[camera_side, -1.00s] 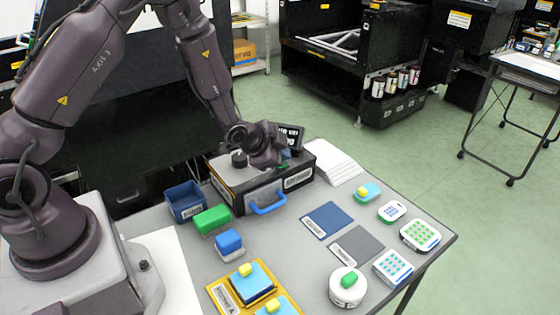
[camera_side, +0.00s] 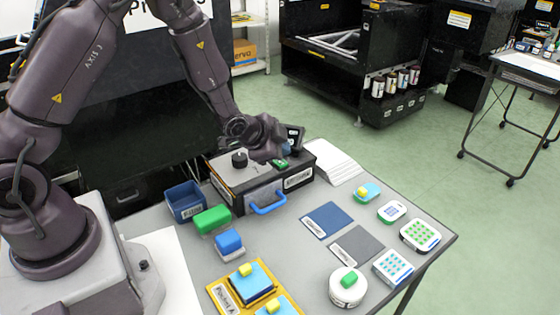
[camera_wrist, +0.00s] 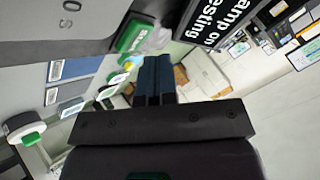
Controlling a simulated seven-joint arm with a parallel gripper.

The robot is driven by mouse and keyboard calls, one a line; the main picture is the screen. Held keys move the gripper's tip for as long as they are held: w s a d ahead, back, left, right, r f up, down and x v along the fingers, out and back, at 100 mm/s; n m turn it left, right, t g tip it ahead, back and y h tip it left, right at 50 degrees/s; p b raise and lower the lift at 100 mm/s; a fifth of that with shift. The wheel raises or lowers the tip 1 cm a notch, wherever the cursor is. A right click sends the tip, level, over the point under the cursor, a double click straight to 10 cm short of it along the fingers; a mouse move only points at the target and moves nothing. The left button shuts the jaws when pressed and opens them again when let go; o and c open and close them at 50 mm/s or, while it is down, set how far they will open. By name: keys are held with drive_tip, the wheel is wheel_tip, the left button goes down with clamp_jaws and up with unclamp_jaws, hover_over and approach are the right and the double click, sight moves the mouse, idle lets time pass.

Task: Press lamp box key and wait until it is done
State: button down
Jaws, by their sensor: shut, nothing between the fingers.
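The lamp box (camera_side: 240,187) is a dark box with a grey top and a blue handle (camera_side: 268,204), at the back of the table. A green key (camera_side: 280,163) is on its top; in the wrist view the green key (camera_wrist: 136,35) carries white lettering. A black display (camera_side: 297,134), partly hidden by my arm, stands behind it; in the wrist view the display (camera_wrist: 222,22) shows cut-off text like "amp on" and "esting". My gripper (camera_side: 286,151) is shut and empty, near and apparently above the key. Its dark blue fingers (camera_wrist: 153,78) are together beside the key.
A black knob (camera_side: 239,158) stands on the box top. A blue bin (camera_side: 185,201), a green block (camera_side: 212,219) and a blue block (camera_side: 228,241) lie to the front left. Papers (camera_side: 335,165), a blue mat (camera_side: 327,219) and a grey mat (camera_side: 357,246) lie to the right.

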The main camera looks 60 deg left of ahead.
sight(269, 170)
drive_tip(key=shift+r, duration=2.5)
drive_tip(key=s+f+g, duration=0.1)
drive_tip(key=s+f+n+g, duration=0.1)
drive_tip(key=s, duration=0.1)
drive_tip(key=shift+a+f+n, duration=0.15)
drive_tip(key=shift+n, duration=0.15)
drive_tip(key=s, duration=0.1)
drive_tip(key=s+r+n+g, duration=0.2)
drive_tip(key=s, duration=0.1)
drive_tip(key=shift+s+d, duration=0.1)
drive_tip(key=shift+d, duration=0.2)
drive_tip(key=s+d+r+n, duration=0.2)
drive_tip(key=s+d+r, duration=0.1)
drive_tip(key=s+r, duration=0.6)
drive_tip(key=s+d+r+n+h, duration=0.1)
drive_tip(key=s+d+r+n, duration=0.1)
drive_tip(key=s+r, duration=0.7)
drive_tip(key=shift+s+d+r, duration=0.4)
drive_tip(key=shift+d+r, duration=0.1)
drive_tip(key=shift+r, duration=0.35)
